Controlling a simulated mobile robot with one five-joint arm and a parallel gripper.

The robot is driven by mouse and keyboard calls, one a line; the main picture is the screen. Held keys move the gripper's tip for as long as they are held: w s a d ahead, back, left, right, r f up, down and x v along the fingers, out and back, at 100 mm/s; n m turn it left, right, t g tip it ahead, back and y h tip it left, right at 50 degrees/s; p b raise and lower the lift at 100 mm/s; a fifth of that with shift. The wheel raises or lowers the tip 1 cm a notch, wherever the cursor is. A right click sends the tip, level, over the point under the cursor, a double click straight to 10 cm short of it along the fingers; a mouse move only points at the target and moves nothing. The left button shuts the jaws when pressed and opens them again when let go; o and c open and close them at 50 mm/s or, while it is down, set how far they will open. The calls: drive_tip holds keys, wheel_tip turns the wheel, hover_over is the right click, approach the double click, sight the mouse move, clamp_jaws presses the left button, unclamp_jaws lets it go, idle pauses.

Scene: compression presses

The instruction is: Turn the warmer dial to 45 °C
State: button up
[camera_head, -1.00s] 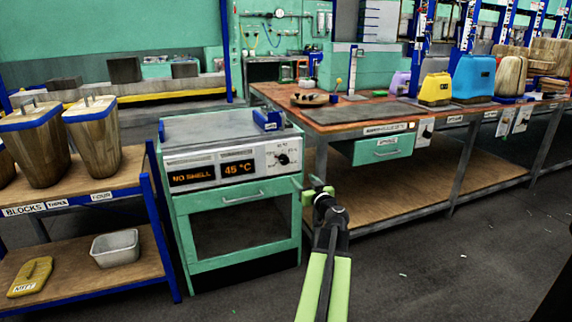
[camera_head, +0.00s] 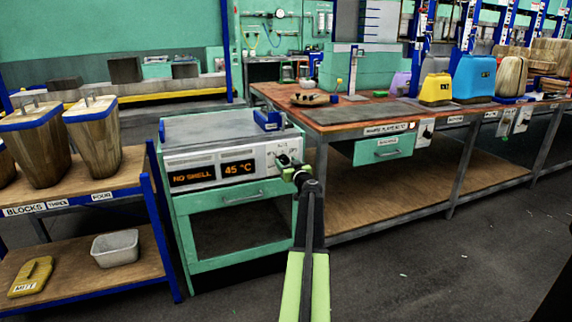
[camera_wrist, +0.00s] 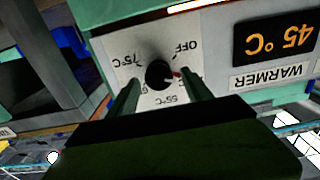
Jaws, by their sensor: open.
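The warmer (camera_head: 215,198) is a green cabinet with a pale control panel. Its orange displays read "NO SHELL" and "45 °C" (camera_head: 238,168); the 45 °C display (camera_wrist: 287,38) also shows, upside down, in the wrist view. The black dial (camera_wrist: 158,73) sits among marks including OFF, 55 and 75. Its red pointer faces right in that view, below OFF. My gripper (camera_head: 290,167) is at the panel's right end, partly covering the dial in the head view. In the wrist view its open fingers (camera_wrist: 158,90) lie on either side of the dial; I cannot tell whether they touch it.
A shelf (camera_head: 85,198) with wooden blocks stands left of the warmer. A workbench (camera_head: 345,116) with a green drawer (camera_head: 384,148) stands to the right. A blue bracket (camera_head: 268,120) sits on the warmer's top. The floor in front is clear.

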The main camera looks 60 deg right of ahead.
drive_tip(key=shift+c, duration=0.2)
drive_tip(key=c, duration=1.2)
drive_tip(key=shift+m, duration=0.9)
clamp_jaws()
drive_tip(key=o, duration=1.2)
unclamp_jaws()
drive_tip(key=shift+o, duration=0.2)
drive_tip(key=v, duration=1.7)
drive_tip(key=shift+s+a, duration=0.15)
